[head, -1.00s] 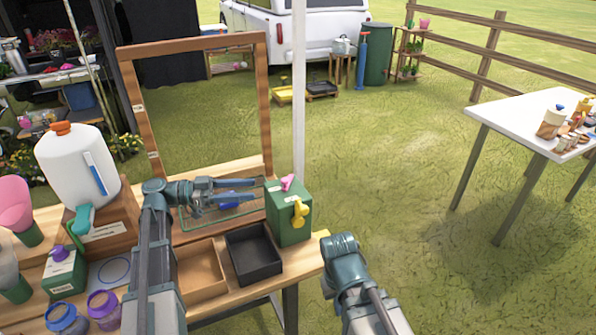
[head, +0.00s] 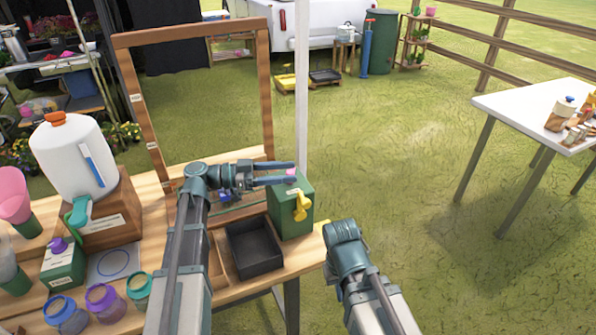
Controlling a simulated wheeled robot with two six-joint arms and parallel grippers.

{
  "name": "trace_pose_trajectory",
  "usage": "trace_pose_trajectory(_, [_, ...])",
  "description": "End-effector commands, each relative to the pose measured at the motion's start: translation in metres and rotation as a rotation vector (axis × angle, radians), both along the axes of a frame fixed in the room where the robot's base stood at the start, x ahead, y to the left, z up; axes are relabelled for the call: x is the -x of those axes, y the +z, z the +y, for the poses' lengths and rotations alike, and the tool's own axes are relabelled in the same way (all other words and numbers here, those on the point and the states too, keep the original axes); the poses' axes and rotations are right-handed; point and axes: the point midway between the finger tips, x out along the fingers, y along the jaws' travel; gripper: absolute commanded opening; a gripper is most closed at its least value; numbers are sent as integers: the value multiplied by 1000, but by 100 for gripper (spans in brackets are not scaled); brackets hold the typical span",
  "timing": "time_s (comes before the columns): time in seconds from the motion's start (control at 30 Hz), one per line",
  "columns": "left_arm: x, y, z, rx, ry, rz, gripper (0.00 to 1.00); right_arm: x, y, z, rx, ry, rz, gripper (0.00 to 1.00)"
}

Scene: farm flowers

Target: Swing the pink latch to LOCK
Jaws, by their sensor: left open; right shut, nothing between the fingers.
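A green box (head: 289,222) stands at the right end of the wooden table. The pink latch (head: 291,172) is on its top, partly hidden by a finger of my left gripper. A yellow handle (head: 301,205) is on the box's front face. My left gripper (head: 277,180) reaches in from the left, open, with its fingers at the box's top edge beside the latch. I cannot tell whether it touches the latch. Any LOCK marking is too small to read. My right arm's wrist (head: 345,243) is at the table's right corner; its gripper fingers are hidden.
A black tray (head: 266,262) sits left of the green box. A wooden frame (head: 265,85) stands behind it. A white jug (head: 72,150), several jars and a small green carton (head: 62,272) fill the table's left side. Grass lies open to the right, before a white table (head: 500,108).

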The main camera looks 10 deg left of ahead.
Motion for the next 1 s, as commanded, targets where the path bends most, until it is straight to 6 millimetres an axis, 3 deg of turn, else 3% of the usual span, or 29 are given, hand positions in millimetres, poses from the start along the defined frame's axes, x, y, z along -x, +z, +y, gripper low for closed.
trace_pose_trajectory(0.1, [-3, 0, -18, 0, -2, 0, 57, 0, 0, 0, 0, 0, 0, 0])
trace_pose_trajectory(0.3, [-7, 0, -32, 0, -1, 0, 57, 0, 0, 0, 0, 0, 0, 0])
trace_pose_trajectory(0.67, [-8, 0, -35, 0, 0, 0, 57, 0, 0, 0, 0, 0, 0, 0])
trace_pose_trajectory(0.9, [-8, 0, -35, 0, 1, 0, 14, 0, 0, 0, 0, 0, 0, 0])
trace_pose_trajectory(1.0, [-8, 0, -35, 1, 2, 0, 0, 0, 0, 0, 0, 0, 0, 0])
